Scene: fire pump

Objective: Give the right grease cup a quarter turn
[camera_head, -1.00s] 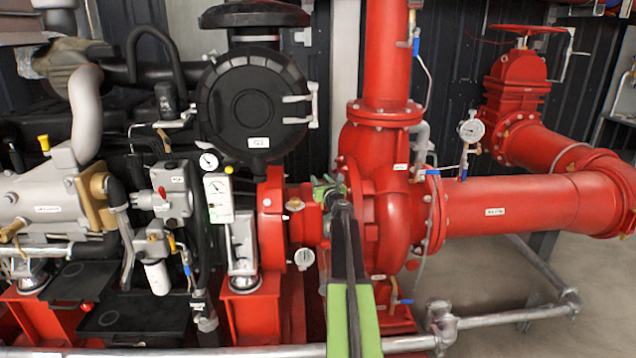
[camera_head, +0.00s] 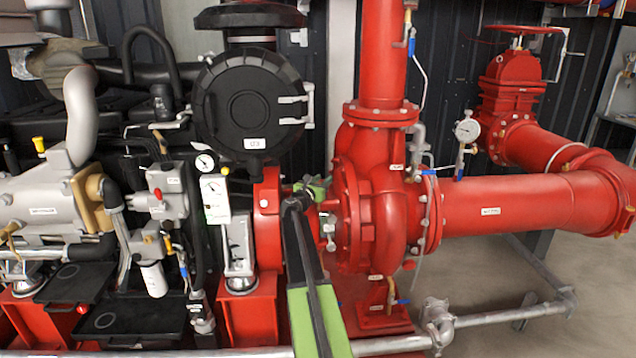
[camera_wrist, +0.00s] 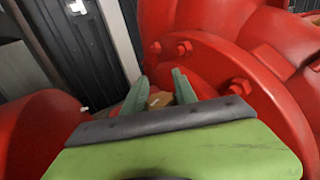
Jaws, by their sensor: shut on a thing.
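My gripper (camera_head: 313,190) is at the red shaft housing between the red bearing block and the large pump casing (camera_head: 392,200). In the wrist view my gripper (camera_wrist: 160,92) has its two green fingers on either side of a small brass-tan piece, the right grease cup (camera_wrist: 160,99), close beside the bolted pump flange. The fingers are shut on it and hide most of it. In the head view the cup is hidden behind the fingers, and my green and black arm crosses in front of the housing.
The bolted red flange (camera_wrist: 262,110) rises close on the right of the fingers. A red rounded body (camera_wrist: 40,135) is on the left. A pale gauge panel (camera_head: 215,198) stands left of the housing. A grey pipe (camera_head: 500,314) runs low in front.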

